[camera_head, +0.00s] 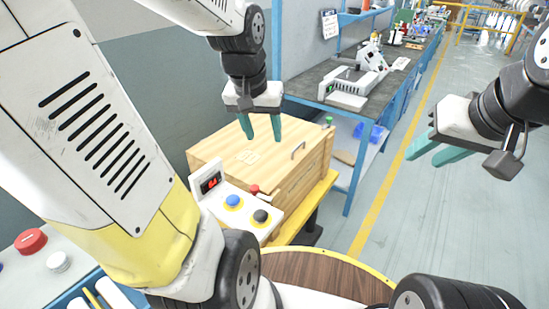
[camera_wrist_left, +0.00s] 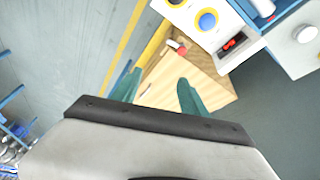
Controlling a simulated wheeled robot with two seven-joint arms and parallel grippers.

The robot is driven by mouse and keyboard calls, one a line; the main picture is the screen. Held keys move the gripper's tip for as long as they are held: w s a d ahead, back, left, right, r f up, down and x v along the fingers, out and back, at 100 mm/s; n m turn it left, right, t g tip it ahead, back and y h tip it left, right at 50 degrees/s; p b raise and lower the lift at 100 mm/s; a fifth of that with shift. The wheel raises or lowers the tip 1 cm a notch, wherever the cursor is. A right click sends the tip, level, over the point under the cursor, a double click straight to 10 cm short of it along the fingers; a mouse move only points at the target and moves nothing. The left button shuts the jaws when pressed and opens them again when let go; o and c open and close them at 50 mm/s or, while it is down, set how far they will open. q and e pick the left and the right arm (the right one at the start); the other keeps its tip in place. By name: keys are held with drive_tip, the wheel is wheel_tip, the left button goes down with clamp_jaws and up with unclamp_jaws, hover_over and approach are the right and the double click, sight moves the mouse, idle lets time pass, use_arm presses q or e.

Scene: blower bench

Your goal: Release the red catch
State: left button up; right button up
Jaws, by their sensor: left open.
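The red catch (camera_head: 255,190) is a small red knob at the near edge of a light wooden box (camera_head: 225,153), just behind the button panel. It also shows in the left wrist view (camera_wrist_left: 181,49), beside the box's edge. The box's lid is down and bears a metal handle (camera_head: 298,150). My left gripper (camera_head: 261,137) is open and empty above the lid, behind the catch and apart from it. Its two teal fingers also show in the left wrist view (camera_wrist_left: 158,80). My right gripper (camera_head: 426,158) is open and empty over the floor at the right.
A white panel with a blue button (camera_head: 232,201), a black button (camera_head: 261,216) and a red display (camera_head: 210,182) stands close in front of the box. A round wooden top (camera_head: 325,275) lies nearer. A workbench (camera_head: 345,105) stands behind.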

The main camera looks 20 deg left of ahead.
use_arm(q)
drive_tip(key=w+a+f+g, duration=0.2)
drive_tip(key=w+a+f, duration=0.25)
drive_tip(key=f, duration=0.45)
drive_tip(key=n+g, duration=0.1)
drive_tip(key=g, duration=0.1)
approach(254, 187)
drive_tip(key=shift+d+f+y, duration=0.1)
drive_tip(key=shift+d+y, duration=0.2)
drive_tip(key=shift+d, duration=0.05)
wheel_tip(254, 187, down, 8)
drive_tip(key=shift+f, duration=0.1)
drive_tip(key=shift+c, duration=0.4)
